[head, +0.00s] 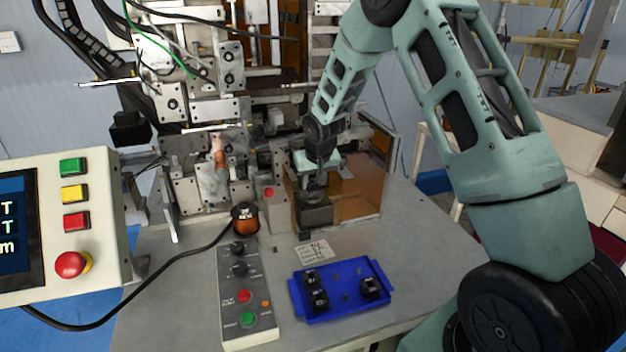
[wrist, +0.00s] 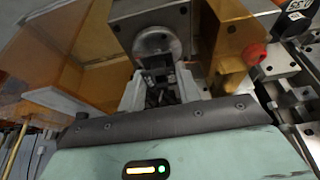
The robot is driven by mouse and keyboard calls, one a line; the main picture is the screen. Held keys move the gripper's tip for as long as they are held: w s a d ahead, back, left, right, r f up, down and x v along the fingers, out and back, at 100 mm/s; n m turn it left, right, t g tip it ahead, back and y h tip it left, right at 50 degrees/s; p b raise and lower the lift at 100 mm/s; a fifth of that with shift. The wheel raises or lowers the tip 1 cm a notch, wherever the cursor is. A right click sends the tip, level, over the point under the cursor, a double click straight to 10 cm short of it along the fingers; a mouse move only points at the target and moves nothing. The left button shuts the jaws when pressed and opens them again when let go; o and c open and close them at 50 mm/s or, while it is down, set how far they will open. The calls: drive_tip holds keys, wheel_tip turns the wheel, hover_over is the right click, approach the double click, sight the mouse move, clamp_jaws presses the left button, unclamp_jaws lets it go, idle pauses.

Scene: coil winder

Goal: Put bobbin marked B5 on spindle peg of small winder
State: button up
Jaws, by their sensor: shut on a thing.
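My gripper (head: 315,174) is at the small winder (head: 315,216), a dark block with a round grey face, and points at it. In the wrist view my gripper (wrist: 160,92) is shut on a small dark bobbin (wrist: 159,82), largely hidden between the pale fingers. The winder's round grey face (wrist: 157,40) lies just beyond the bobbin. The spindle peg is hidden, and I cannot tell whether the bobbin is around it. I cannot read a mark on the held bobbin.
A blue tray (head: 382,305) with several black bobbins stands in front on the table. A paper note (head: 314,252), a grey button box (head: 233,310) and a copper-coloured spool (head: 245,222) are nearby. An amber panel (head: 357,190) stands right of the winder; a red knob (wrist: 255,54) is close by.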

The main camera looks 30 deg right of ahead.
drive_tip(key=shift+f+b, duration=0.45)
drive_tip(key=shift+f, duration=0.2)
drive_tip(key=o, duration=1)
drive_tip(key=shift+o, duration=0.2)
drive_tip(key=shift+r, duration=0.1)
drive_tip(key=b+v, duration=0.4)
drive_tip(key=v, duration=1.3)
drive_tip(key=shift+s, duration=0.15)
drive_tip(key=shift+a, duration=0.2)
